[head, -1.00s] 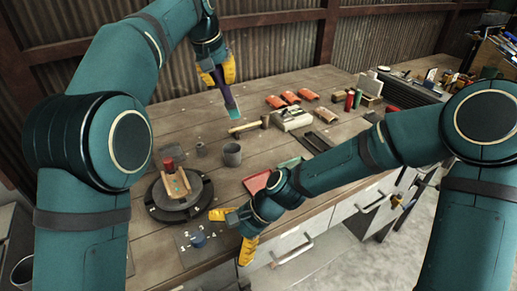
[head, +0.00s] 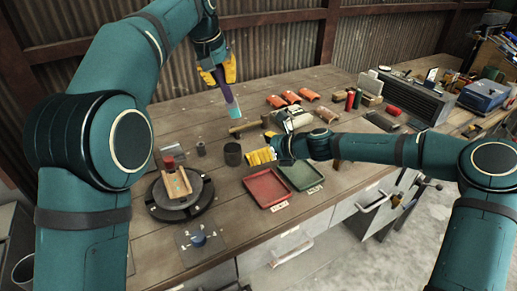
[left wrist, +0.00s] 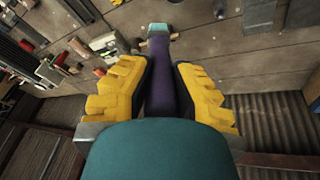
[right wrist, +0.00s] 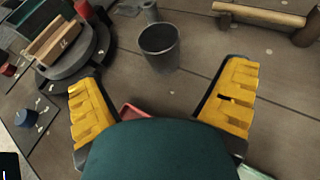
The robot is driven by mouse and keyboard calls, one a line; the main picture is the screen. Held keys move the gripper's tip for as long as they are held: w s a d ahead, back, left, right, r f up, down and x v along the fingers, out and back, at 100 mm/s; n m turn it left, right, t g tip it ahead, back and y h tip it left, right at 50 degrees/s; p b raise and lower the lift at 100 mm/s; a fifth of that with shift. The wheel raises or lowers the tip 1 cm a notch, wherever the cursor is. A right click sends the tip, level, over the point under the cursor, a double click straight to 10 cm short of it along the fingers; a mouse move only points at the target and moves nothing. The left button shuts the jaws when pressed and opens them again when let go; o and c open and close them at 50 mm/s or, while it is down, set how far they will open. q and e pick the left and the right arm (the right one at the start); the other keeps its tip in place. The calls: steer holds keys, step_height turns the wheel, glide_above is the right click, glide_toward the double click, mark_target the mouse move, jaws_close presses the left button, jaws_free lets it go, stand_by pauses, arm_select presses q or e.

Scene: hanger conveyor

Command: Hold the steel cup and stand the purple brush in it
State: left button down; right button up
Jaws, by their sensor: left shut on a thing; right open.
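The steel cup (head: 233,153) stands upright on the wooden bench, dark grey and open at the top. My left gripper (head: 219,75) is shut on the purple brush (head: 225,90) and holds it above the bench, behind the cup, with its teal end pointing down. The brush (left wrist: 164,85) lies between the yellow fingers in the left wrist view. My right gripper (head: 261,156) is open and empty, just right of the cup. In the right wrist view the cup (right wrist: 159,48) stands ahead of the open fingers, apart from them.
A round turntable (head: 179,194) with a wooden block stands left of the cup. A red tray (head: 270,188) and a green tray (head: 301,174) lie in front. A mallet (head: 249,126) lies behind the right gripper. A small grey cylinder (head: 201,149) stands left of the cup.

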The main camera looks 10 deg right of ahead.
mark_target(226, 150)
steer(key=x, duration=1.1)
steer(key=shift+a+f, duration=0.15)
steer(key=shift+a, duration=0.05)
steer(key=c, duration=1.4)
arm_select(q)
steer(key=shift+w+f+g+y, duration=0.15)
steer(key=shift+f+g+y, duration=0.25)
steer(key=shift+f+g, duration=0.2)
steer(key=shift+f+g+y, duration=0.3)
steer(key=shift+f+g, duration=0.1)
steer(key=shift+f, duration=0.1)
